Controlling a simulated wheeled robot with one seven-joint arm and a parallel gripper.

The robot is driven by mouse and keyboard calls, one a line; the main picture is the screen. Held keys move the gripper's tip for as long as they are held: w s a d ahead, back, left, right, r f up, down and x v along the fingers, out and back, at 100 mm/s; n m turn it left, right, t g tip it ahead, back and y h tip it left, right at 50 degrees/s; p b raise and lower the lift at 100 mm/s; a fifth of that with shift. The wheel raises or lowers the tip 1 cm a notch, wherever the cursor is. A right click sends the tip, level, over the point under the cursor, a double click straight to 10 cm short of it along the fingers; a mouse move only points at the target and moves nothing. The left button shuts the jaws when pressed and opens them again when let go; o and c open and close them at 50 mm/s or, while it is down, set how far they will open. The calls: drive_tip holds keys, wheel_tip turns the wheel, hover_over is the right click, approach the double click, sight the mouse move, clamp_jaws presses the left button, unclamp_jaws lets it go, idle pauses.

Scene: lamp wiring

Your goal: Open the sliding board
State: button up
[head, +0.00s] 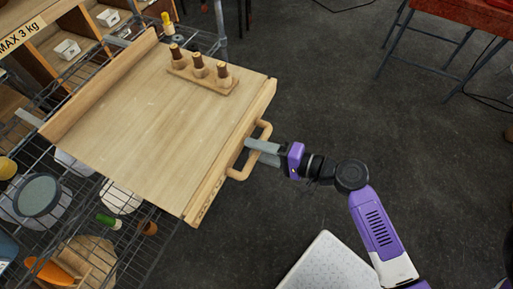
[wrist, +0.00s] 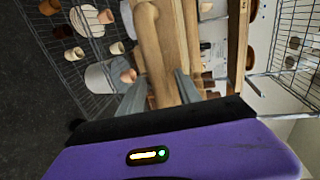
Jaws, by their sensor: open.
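The sliding board (head: 150,110) is a flat light-wood panel that sticks out from the wire shelving. Its front edge carries a looped wooden handle (head: 239,175). My gripper (head: 256,149) is at the middle of this handle, coming from the right. In the wrist view the handle bar (wrist: 153,50) runs between the two grey fingers of my open gripper (wrist: 160,88). I cannot tell whether either finger touches the bar. A small wooden rack (head: 205,82) with three dark-topped pegs stands on the board near its far right corner.
Wire shelving (head: 150,243) with bowls and pots lies under and left of the board. Wooden cubbies (head: 70,45) stand behind it. A white patterned surface (head: 328,268) is at the bottom. A red table (head: 470,12) stands far right. Dark floor right of the board is open.

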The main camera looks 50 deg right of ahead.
drive_tip(key=b+v, duration=0.1)
drive_tip(key=v, duration=0.6)
drive_tip(key=shift+s, duration=0.35)
drive_tip(key=shift+d, duration=0.2)
drive_tip(key=s+d+n+g+h, duration=0.1)
drive_tip(key=s+d+n+h, duration=0.35)
drive_tip(key=h, duration=0.35)
drive_tip(key=s+a+r+n+y, duration=0.1)
drive_tip(key=s+a+r+n, duration=0.2)
drive_tip(key=a, duration=0.4)
drive_tip(key=s+a+r+n+t+y, duration=0.1)
drive_tip(key=s+a+r+n+y, duration=0.1)
drive_tip(key=s+a+r+n, duration=0.2)
drive_tip(key=s+a+n, duration=0.2)
drive_tip(key=a+n, duration=0.1)
drive_tip(key=shift+s, duration=0.3)
